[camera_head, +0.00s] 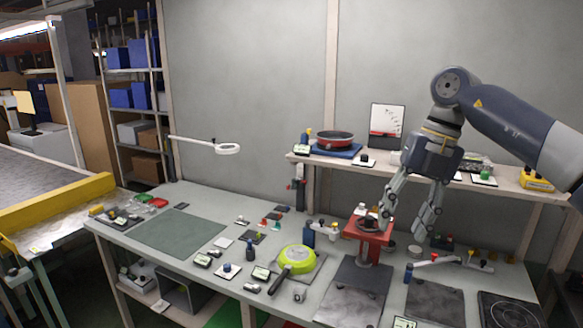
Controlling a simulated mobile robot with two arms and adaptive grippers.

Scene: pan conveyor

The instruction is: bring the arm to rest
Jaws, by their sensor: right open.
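My right gripper (407,212) hangs from the arm that comes in from the right, fingers pointing down. Its two fingers are spread apart, with nothing visible between them. It is over the right half of the workbench (205,275), close to a red stand (369,236) that shows just left of and behind the fingers. Whether the left finger touches the stand, I cannot tell. My left gripper is not in the view.
A red pan (333,142) sits on the raised shelf (300,158) behind. Dark plates (355,288) lie in front. The green mat (178,231) is bare. A conveyor (40,195) stands at left.

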